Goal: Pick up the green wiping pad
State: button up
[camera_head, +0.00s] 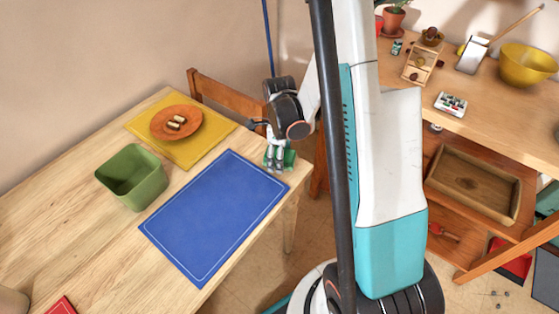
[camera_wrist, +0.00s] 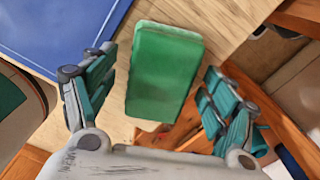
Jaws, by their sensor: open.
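The green wiping pad (camera_wrist: 163,72) lies flat on the wooden table near its edge, beside the corner of the blue placemat. In the wrist view it sits between the two open fingers of my gripper (camera_wrist: 160,105), with gaps on both sides. In the head view my gripper (camera_head: 278,150) points down at the table's right corner, and part of the green pad (camera_head: 289,158) shows beside and behind the fingers. The rest of the pad is hidden there by the gripper. I cannot tell the exact height of the fingers above the table.
The blue placemat (camera_head: 215,215) lies left of my gripper. A green bin (camera_head: 132,178) and an orange plate (camera_head: 176,122) on a yellow placemat (camera_head: 215,131) stand farther left. A wooden chair (camera_head: 232,97) is behind the table. A workbench (camera_head: 480,105) stands at the right.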

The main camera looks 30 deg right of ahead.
jog(key=shift+r, duration=0.1)
jog(key=shift+c, duration=0.3)
jog(key=c, duration=1.2)
jog(key=shift+r, duration=0.1)
notch_tip(320, 180, up, 20)
jog(key=p, duration=0.8)
